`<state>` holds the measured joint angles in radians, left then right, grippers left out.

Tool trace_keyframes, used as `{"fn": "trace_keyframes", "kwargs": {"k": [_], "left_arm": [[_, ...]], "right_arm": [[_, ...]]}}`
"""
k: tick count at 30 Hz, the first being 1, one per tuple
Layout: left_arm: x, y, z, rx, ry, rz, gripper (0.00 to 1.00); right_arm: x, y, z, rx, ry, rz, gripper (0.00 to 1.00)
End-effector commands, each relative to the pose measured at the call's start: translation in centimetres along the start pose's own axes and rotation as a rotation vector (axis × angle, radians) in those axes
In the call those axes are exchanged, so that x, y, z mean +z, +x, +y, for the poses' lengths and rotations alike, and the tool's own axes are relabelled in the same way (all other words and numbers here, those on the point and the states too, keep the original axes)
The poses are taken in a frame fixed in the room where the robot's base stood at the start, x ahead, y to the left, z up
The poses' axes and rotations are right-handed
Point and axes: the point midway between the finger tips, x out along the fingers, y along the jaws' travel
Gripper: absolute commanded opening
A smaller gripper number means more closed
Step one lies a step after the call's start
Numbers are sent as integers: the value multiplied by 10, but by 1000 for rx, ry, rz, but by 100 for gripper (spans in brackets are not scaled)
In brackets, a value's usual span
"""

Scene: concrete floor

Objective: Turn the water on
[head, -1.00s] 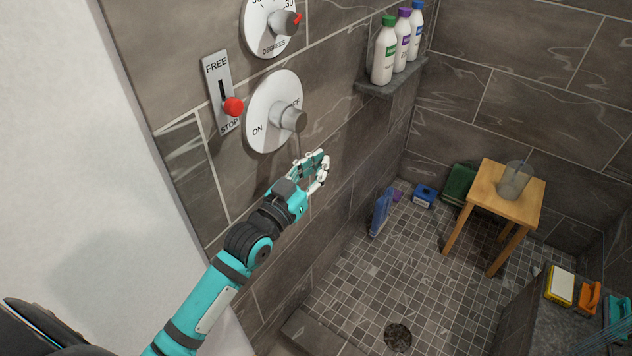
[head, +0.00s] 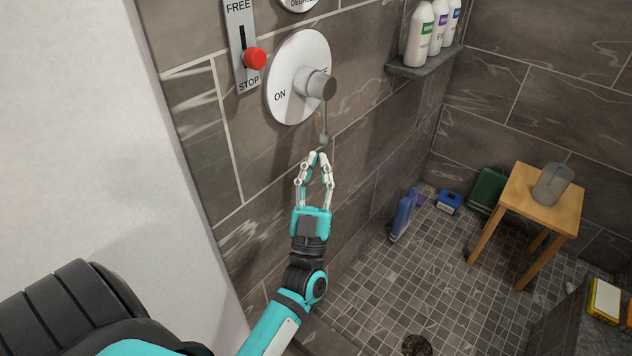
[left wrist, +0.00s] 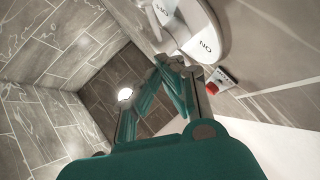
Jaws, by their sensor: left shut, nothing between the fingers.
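The round white water dial (head: 289,78) is on the tiled wall, marked ON at its lower left and OFF, partly covered, at its right. Its grey knob (head: 321,86) has a thin lever (head: 324,125) hanging straight down, ending in a small ball. My left gripper (head: 316,155) is shut and empty, its tips just below the lever's end; I cannot tell whether they touch. In the left wrist view the dial (left wrist: 208,25) shows at the top, beyond the shut fingers. My right gripper is not in view.
A slider plate (head: 243,45) with a red knob (head: 254,59), marked FREE and STOP, is left of the dial. A corner shelf (head: 424,66) holds bottles (head: 419,34). A wooden stool (head: 541,207) with a clear cup (head: 552,184) stands at the right.

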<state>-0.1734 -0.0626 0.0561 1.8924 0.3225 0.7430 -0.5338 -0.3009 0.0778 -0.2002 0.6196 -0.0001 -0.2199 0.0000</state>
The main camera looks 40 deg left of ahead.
Motion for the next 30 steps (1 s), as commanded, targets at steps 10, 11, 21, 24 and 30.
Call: {"fn": "trace_keyframes", "kwargs": {"k": [10, 11, 21, 24, 30], "left_arm": [[20, 51, 0, 1, 0, 0, 0], [22, 53, 0, 1, -1, 1, 0], [29, 58, 0, 0, -1, 0, 0], [29, 58, 0, 0, -1, 0, 0], [40, 58, 2, -14, -16, 34, 0]], "right_arm": [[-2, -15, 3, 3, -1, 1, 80], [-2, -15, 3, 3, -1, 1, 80], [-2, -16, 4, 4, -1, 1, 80], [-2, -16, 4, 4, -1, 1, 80], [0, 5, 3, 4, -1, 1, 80]]}}
